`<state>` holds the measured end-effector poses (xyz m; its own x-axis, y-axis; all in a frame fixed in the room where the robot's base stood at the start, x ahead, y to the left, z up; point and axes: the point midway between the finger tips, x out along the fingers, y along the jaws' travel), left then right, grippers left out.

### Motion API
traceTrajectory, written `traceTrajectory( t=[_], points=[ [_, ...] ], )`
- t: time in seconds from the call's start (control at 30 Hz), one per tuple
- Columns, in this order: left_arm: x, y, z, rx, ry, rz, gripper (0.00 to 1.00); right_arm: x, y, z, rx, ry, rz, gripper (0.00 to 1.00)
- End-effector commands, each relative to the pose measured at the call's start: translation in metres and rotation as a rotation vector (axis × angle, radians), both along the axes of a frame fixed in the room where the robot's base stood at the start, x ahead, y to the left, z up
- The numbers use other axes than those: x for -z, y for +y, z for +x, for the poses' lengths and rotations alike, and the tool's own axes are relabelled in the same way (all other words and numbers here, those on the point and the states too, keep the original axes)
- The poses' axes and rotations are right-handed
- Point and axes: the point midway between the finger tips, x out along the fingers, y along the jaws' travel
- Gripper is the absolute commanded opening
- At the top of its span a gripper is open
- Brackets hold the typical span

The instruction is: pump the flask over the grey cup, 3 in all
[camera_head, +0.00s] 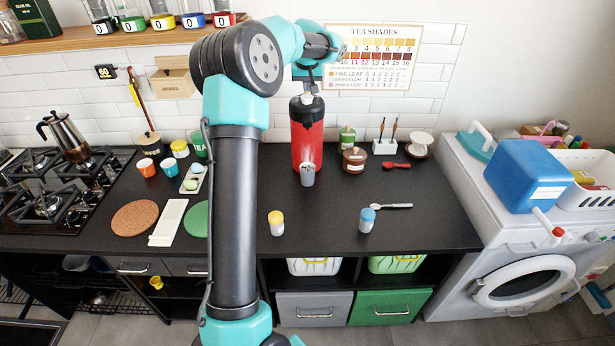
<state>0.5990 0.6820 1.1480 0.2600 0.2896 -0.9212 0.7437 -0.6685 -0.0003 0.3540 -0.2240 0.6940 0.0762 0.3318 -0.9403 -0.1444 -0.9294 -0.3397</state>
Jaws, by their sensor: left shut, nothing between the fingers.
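The red flask (315,137) with a black top stands upright on the dark counter near the back wall. The grey cup (307,176) stands upright right in front of the flask's base, below its spout side. A pale whitish patch shows just above the cup; I cannot tell if it is liquid or steam. My left gripper (310,86) is shut and empty, directly above the flask's top. I cannot tell whether it touches the pump top. My arm hides part of the counter to the left of the flask. My right gripper is not in view.
A green bottle (346,138), a brown pot (354,160) and a red spoon (396,165) stand or lie right of the flask. A yellow-lidded jar (276,223) and a blue-lidded jar (367,220) stand in front. The counter between them is clear.

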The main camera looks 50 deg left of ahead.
Motion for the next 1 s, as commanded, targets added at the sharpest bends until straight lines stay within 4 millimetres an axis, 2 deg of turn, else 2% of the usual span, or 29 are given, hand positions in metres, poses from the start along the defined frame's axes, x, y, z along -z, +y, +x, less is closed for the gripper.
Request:
traceTrajectory(
  t=[0.57, 1.0],
  points=[
    [-0.003, 0.000, 0.000, -0.001, -0.001, 0.000, 0.00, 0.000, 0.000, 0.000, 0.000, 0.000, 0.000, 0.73],
    [-0.035, 0.000, 0.000, -0.001, -0.001, 0.000, 0.00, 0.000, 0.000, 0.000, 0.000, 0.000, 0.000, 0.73]
  ],
)
